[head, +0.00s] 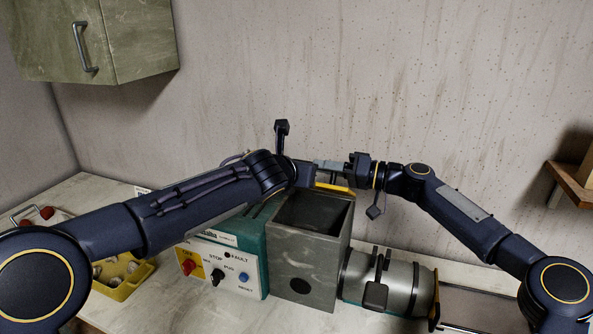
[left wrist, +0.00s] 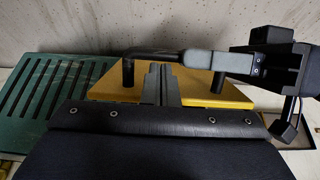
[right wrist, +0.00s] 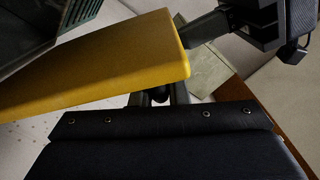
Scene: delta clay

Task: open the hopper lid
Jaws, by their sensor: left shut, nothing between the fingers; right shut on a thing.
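The grey hopper (head: 315,255) stands open at the top, its dark inside showing. The yellow lid (head: 338,189) is raised at the hopper's back rim; in the left wrist view its yellow plate (left wrist: 115,92) carries a black bar handle (left wrist: 150,52). My right gripper (head: 325,166) is shut on that handle; its grey fingers (left wrist: 200,60) cover part of the bar. In the right wrist view the lid (right wrist: 100,65) hides most of its fingertips. My left gripper (head: 303,175) is shut and empty in front of the lid; its fingers (left wrist: 160,85) show close together.
A teal control box (head: 235,250) with knobs adjoins the hopper on the left. A metal cylinder (head: 400,285) lies to its right. A yellow tray (head: 125,277) sits at the left, partly behind my left arm. A wall cabinet (head: 135,45) hangs upper left; a wooden shelf (head: 572,185) is at right.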

